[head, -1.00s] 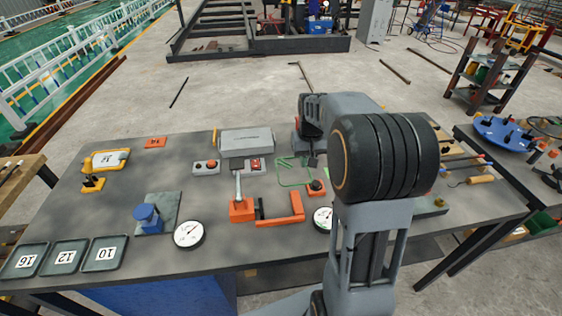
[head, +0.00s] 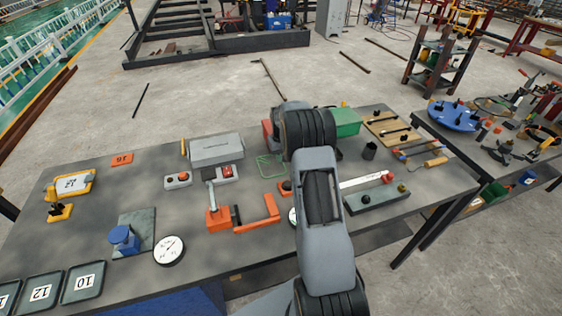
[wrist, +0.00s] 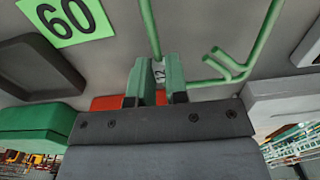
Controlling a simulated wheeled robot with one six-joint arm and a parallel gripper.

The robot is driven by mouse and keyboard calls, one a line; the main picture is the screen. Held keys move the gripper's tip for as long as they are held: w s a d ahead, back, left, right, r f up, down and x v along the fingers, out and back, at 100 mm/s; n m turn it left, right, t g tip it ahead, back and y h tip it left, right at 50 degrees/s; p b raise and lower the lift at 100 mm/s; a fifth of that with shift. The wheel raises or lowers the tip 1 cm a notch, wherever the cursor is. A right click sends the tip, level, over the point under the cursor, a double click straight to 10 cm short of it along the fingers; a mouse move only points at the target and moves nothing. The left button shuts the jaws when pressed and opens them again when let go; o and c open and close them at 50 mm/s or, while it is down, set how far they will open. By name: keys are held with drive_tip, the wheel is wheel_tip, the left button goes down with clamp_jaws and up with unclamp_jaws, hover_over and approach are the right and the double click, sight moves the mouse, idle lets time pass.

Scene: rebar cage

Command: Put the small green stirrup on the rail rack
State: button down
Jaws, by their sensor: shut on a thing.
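The small green stirrup is a thin bent rod loop with hooked ends. In the wrist view the stirrup (wrist: 262,40) has one leg running down between the finger pads. My gripper (wrist: 157,68) is shut on that leg. In the head view the stirrup (head: 261,168) shows as a green outline left of my arm, over the middle of the bench; I cannot tell whether it touches the bench top. My gripper is mostly hidden behind my arm there. I cannot tell for sure which thing is the rail rack.
A green box (head: 346,121) and a grey bar with knobs (head: 378,199) lie right. A green "60" card (wrist: 65,18) shows in the wrist view.

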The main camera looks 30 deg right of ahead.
drive_tip(key=shift+f+p, duration=0.5)
drive_tip(key=shift+f, duration=1)
drive_tip(key=shift+f, duration=0.2)
drive_tip(key=c, duration=1.1)
unclamp_jaws()
